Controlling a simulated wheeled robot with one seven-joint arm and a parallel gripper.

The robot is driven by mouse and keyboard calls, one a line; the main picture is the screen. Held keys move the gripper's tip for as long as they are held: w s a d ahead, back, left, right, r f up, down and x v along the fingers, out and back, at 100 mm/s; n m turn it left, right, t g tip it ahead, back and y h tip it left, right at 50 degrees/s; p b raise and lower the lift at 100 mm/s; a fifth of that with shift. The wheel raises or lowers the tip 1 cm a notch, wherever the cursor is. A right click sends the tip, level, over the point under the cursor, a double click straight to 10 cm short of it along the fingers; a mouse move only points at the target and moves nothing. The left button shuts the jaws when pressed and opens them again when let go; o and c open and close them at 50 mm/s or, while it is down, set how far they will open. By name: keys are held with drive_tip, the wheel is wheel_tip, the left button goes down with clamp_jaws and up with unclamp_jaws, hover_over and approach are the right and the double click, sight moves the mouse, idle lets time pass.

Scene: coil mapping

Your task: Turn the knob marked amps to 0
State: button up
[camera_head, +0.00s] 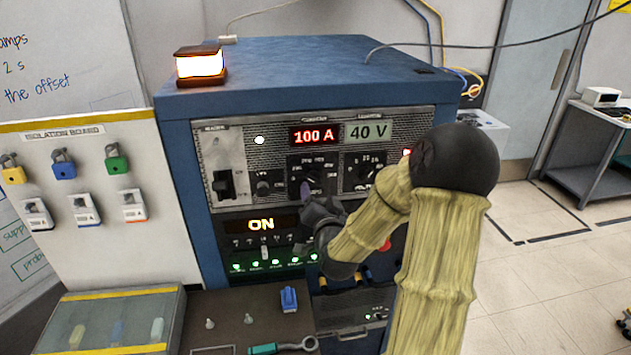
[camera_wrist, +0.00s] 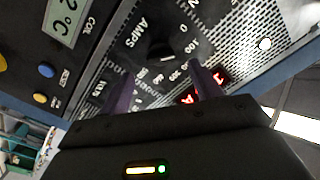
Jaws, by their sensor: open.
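The knob marked AMPS (camera_wrist: 160,48) is dark and round, on a dark dial plate with printed numbers. In the wrist view it lies just beyond the gap between my fingertips. My gripper (camera_wrist: 162,70) is open, with one purple finger to each side and nothing between them. In the head view, my gripper (camera_head: 306,190) is in front of the middle dial of the blue cabinet's panel and partly covers it. The knob's pointer cannot be read clearly. The red display (camera_head: 315,136) reads 100 A.
The display beside it (camera_head: 369,131) reads 40 V. Another dial (camera_head: 365,174) sits to the right, and a small knob (camera_head: 263,187) and black switch (camera_head: 223,184) to the left. An isolation board (camera_head: 80,200) with padlocks stands at left.

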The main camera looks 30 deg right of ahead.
sight(314, 183)
drive_tip(key=p+x, duration=0.1)
drive_tip(key=x, duration=0.4)
drive_tip(key=c, duration=1)
